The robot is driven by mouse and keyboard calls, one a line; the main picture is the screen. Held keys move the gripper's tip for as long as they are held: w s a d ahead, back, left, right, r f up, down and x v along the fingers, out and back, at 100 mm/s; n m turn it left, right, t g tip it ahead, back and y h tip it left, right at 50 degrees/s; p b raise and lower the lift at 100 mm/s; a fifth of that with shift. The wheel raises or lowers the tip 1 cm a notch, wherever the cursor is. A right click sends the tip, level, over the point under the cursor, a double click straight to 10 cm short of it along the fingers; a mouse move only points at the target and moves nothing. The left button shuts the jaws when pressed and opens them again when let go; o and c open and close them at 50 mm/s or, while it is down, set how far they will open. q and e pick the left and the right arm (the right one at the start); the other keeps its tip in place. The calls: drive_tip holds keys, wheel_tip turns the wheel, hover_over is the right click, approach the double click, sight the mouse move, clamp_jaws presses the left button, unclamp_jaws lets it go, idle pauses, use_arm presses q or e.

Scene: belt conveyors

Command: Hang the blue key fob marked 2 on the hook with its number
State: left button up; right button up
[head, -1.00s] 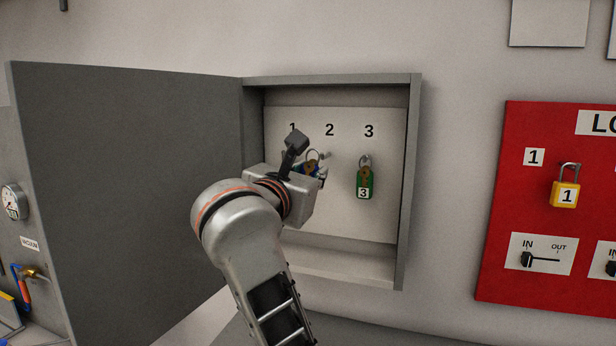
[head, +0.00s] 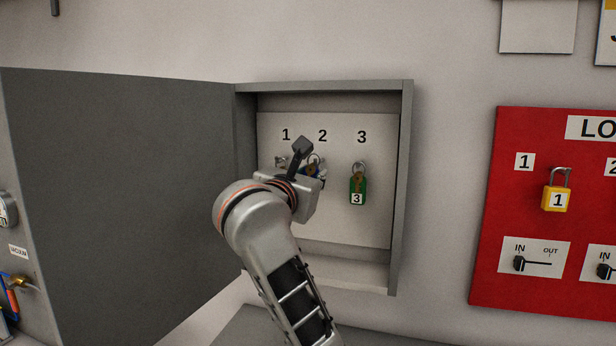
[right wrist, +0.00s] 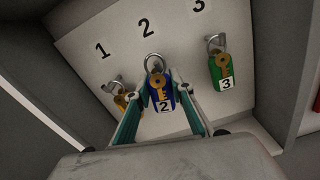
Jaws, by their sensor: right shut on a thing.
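My right gripper (right wrist: 159,86) is shut on the blue key fob (right wrist: 158,103) marked 2, one finger on each side. The fob is upright, its brass key in front and its metal ring (right wrist: 154,62) standing above the fingers. In the head view the ring (head: 314,159) is just below the board's number 2, and the gripper mostly covers the fob. Hook 2 does not show clearly behind the ring; I cannot tell whether the ring is around it. My left gripper is not in view.
A green fob (head: 357,189) marked 3 hangs right of the gripper, and a yellow fob (right wrist: 125,100) hangs close on its left. The grey cabinet (head: 405,190) has side walls, and its door (head: 130,200) stands open at left. A red lock board (head: 490,200) is further right.

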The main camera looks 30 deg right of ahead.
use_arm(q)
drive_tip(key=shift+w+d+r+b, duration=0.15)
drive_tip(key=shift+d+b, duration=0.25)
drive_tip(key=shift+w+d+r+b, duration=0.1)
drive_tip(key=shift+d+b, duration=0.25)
use_arm(e)
drive_tip(key=shift+w+d+f, duration=0.7)
drive_tip(key=shift+w+d, duration=0.2)
drive_tip(key=shift+d, duration=0.15)
drive_tip(key=o, duration=1.1)
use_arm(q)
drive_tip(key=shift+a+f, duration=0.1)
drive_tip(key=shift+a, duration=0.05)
use_arm(e)
drive_tip(key=shift+o, duration=0.2)
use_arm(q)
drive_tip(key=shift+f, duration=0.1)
